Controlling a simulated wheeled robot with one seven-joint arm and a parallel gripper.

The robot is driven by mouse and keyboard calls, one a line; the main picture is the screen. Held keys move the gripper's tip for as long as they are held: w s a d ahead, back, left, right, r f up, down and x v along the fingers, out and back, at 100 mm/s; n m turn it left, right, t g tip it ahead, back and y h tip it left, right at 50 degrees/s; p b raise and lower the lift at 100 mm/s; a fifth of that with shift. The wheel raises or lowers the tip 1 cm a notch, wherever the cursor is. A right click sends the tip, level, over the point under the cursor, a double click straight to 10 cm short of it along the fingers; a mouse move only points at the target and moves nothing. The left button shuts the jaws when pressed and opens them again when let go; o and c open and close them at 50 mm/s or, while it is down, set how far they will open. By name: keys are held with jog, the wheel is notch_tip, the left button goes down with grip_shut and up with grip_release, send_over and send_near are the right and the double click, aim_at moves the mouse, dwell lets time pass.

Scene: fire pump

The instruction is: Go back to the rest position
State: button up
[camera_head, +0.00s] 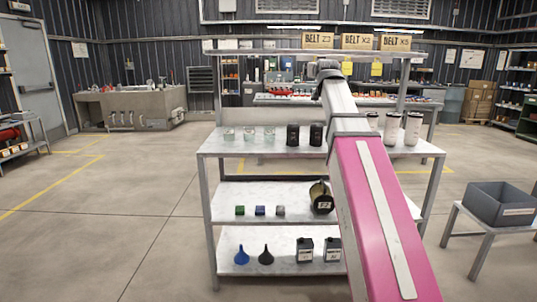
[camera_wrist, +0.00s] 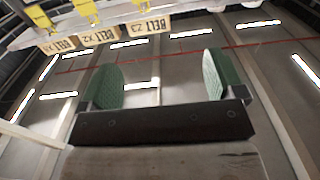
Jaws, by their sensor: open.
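My gripper (camera_wrist: 158,78) shows in the wrist view with its two green fingers wide apart and nothing between them. The wrist view looks upward at the ceiling lights and the underside of the upper shelf. In the head view my pink and white arm reaches up and forward in front of the workbench, and its far end is near the upper shelf. The gripper's fingers cannot be made out in the head view.
A metal workbench (camera_head: 270,150) holds glass jars, black canisters and white canisters. Its lower shelves hold small blocks, a round part, funnels and bottles. Boxes marked BELT (camera_head: 357,41) sit on the upper shelf. A grey bin (camera_head: 497,199) stands at right.

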jog(key=s+f+g, duration=0.3)
jog(key=f+g, duration=0.1)
jog(key=f, duration=1.6)
jog(key=s+f+g, duration=0.2)
jog(key=f+g, duration=0.3)
jog(key=f, duration=1.5)
jog(key=s+f+g, duration=0.4)
jog(key=s+f, duration=0.8)
jog(key=f, duration=0.2)
jog(key=s+f+g, duration=0.5)
jog(key=s+f, duration=0.6)
jog(key=f, duration=0.4)
jog(key=shift+s+f, duration=0.2)
jog(key=shift+s, duration=0.15)
jog(key=shift+c, duration=0.3)
